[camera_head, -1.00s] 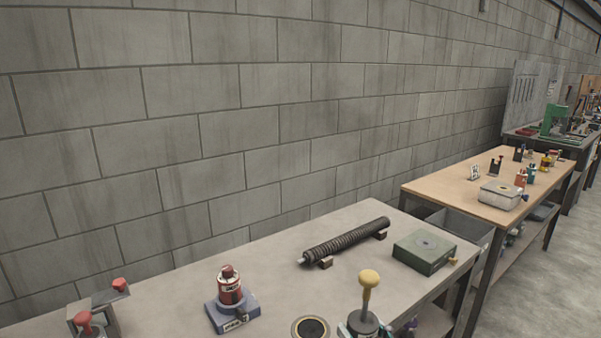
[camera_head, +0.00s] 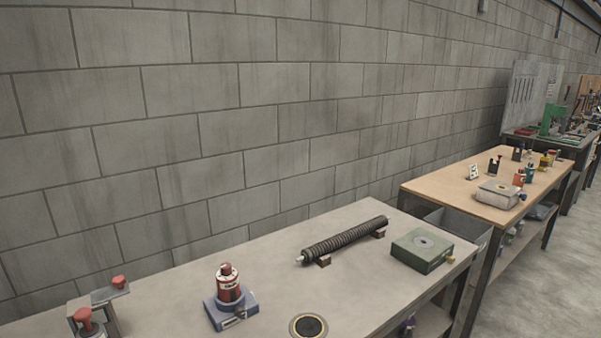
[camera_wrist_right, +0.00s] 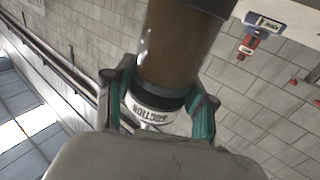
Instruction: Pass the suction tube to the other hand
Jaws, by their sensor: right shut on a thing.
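The suction tube (camera_wrist_right: 178,45) fills the upper middle of the right wrist view. It has a wide brown body, a dark band and a white collar lettered "SUCTION", which appears upside down. My right gripper (camera_wrist_right: 160,105) is shut on it, with a teal-padded finger on each side near the collar. The tube's far end runs out of the top of the picture. Neither gripper shows in the head view now, and my left gripper is in neither view.
The grey bench (camera_head: 370,290) holds a red device on a blue base (camera_head: 229,290), a ribbed dark roller (camera_head: 345,240), a green box (camera_head: 422,250), a round dark disc (camera_head: 308,327) and a red-knobbed stand (camera_head: 100,300). A block wall (camera_head: 200,130) stands behind. A wooden table (camera_head: 440,188) is at right.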

